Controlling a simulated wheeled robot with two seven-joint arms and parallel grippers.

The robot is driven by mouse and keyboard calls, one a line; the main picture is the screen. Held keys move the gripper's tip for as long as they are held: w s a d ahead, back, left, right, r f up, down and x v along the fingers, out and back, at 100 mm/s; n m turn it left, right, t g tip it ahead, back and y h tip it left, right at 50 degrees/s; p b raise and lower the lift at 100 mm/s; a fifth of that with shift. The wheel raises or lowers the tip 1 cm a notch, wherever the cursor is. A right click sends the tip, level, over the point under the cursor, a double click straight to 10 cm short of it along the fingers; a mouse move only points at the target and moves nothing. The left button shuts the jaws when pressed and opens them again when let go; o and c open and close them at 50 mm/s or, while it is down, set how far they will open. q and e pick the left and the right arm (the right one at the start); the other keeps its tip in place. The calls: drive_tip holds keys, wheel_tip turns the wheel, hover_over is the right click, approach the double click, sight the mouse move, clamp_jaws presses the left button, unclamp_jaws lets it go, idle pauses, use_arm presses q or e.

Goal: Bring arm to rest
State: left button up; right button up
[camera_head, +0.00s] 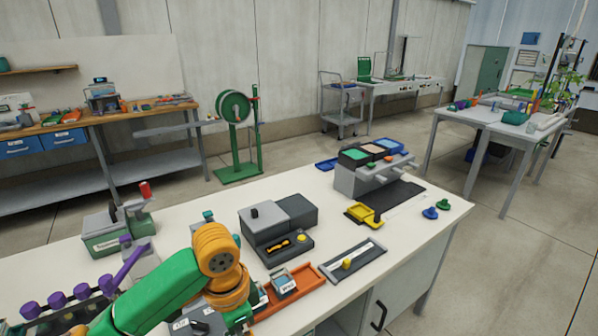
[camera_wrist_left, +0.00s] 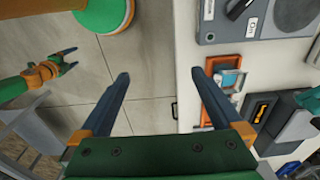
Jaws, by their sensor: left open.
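My left arm comes in from the lower left in the head view, green with an orange wrist, and bends down over the front of the bench (camera_head: 420,236). Its fingers are hidden there. In the left wrist view my left gripper (camera_wrist_left: 160,74) has its two dark fingers wide apart with nothing between them. It is over the bench's front edge and the floor. My right gripper (camera_wrist_left: 73,58) shows at the left of the wrist view, over the floor, fingers apart and empty. It is not in the head view.
An orange tray (camera_head: 312,284) with a small white-and-blue device (camera_head: 284,282) lies close by the left wrist. A dark grey unit (camera_head: 272,232), a grey plate (camera_head: 352,262) and a block with coloured tops (camera_head: 372,172) stand farther back. Purple-capped parts (camera_head: 56,300) are at left.

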use_arm(q)
drive_tip(key=s+d+f+n+t+h, duration=0.25)
drive_tip(key=s+d+f, duration=0.25)
drive_tip(key=f, duration=0.5)
drive_tip(key=s+a+f+n+y, duration=0.2)
drive_tip(key=s+a+n, duration=0.2)
drive_tip(key=s+a, duration=0.15)
drive_tip(key=s+a+f+n+y, duration=0.1)
drive_tip(key=s+a+f+n, duration=0.25)
drive_tip(key=a, duration=0.35)
drive_tip(key=s+f, duration=0.3)
drive_tip(key=f, duration=1.4)
drive_tip(key=s+a+f+m+g, duration=0.1)
drive_tip(key=s+f, duration=0.8)
drive_tip(key=s, duration=0.2)
drive_tip(key=shift+s+a+g, duration=0.25)
drive_tip(key=shift+s+g, duration=0.1)
